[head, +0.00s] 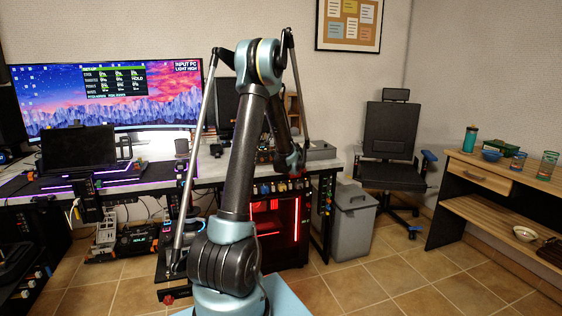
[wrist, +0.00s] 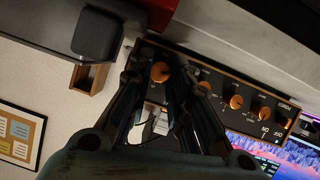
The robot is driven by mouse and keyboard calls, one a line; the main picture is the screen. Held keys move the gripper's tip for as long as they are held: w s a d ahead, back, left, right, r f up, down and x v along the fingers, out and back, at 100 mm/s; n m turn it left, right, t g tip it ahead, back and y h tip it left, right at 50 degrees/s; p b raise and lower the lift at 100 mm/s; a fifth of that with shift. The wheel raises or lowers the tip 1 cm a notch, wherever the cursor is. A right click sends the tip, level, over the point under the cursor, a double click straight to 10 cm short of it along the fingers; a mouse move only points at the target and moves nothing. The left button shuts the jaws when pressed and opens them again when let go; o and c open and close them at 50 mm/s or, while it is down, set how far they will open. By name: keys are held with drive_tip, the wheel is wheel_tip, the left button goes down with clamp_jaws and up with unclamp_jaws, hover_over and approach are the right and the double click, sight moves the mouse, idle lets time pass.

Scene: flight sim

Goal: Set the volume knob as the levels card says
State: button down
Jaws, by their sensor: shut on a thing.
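In the wrist view my gripper (wrist: 154,60) reaches to a dark panel with wooden edges, and its fingers are shut on an orange knob (wrist: 160,73) with a pointer mark. More orange knobs (wrist: 236,102) sit in a row on the same panel, one partly behind the right finger. Small labels on the panel include "POWER" and "ON"/"OFF"; the label of the held knob is not readable. I cannot tell the levels card for sure. In the head view the arm reaches down to the right part of the desk (head: 208,172), and the panel is mostly hidden there.
A wide monitor (head: 60,95) stands on the desk at left, with a dark laptop-like screen (head: 78,150) before it. A grey bin (head: 353,222) and an office chair (head: 390,145) stand right of the desk. A wooden side table (head: 500,180) is far right. Tiled floor lies between.

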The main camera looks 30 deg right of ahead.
drive_tip(key=shift+d+m+y, duration=0.15)
drive_tip(key=shift+m+y, duration=0.65)
drive_tip(key=shift+m, duration=0.3)
drive_tip(key=c, duration=1.4)
unclamp_jaws()
drive_tip(key=shift+c, duration=0.2)
drive_tip(key=shift+s, duration=0.1)
drive_tip(key=v, duration=1.1)
drive_tip(key=shift+s, duration=0.35)
